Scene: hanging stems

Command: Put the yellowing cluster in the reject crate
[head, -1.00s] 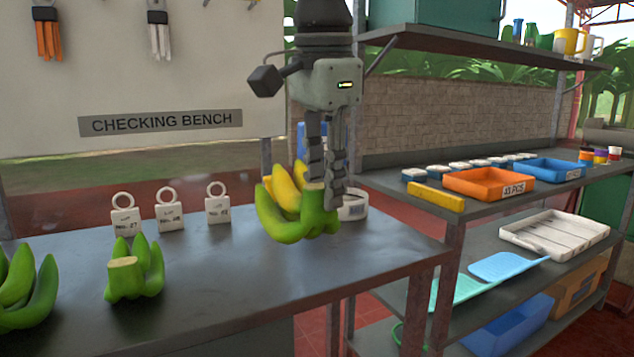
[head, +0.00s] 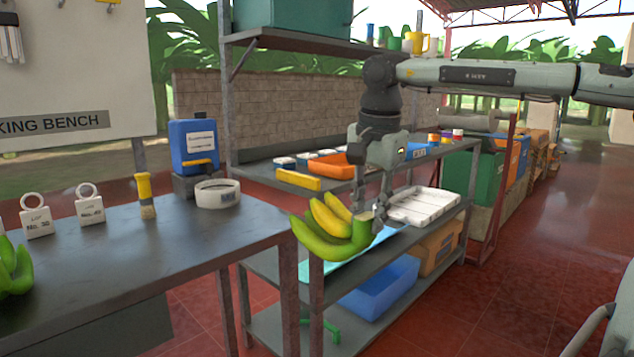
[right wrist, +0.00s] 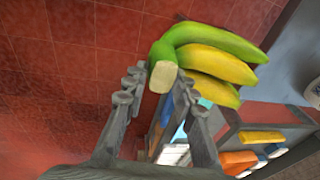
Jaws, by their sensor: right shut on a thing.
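The yellowing cluster (head: 333,232) has green and yellow bananas. My right gripper (head: 371,208) is shut on its cut crown and holds it in the air past the right end of the checking bench, in front of the shelf rack. In the right wrist view, the cluster (right wrist: 213,55) hangs with its pale cut crown between the fingertips (right wrist: 158,88), over red floor. No crate in view is readable as the reject crate. My left gripper is out of view.
The bench (head: 160,265) bears numbered tags, a brush (head: 146,196), a tape roll (head: 218,194) and part of a green cluster (head: 12,268). The rack holds an orange tray (head: 335,167), a white tray (head: 425,206) and a blue bin (head: 378,288). Open red floor lies right.

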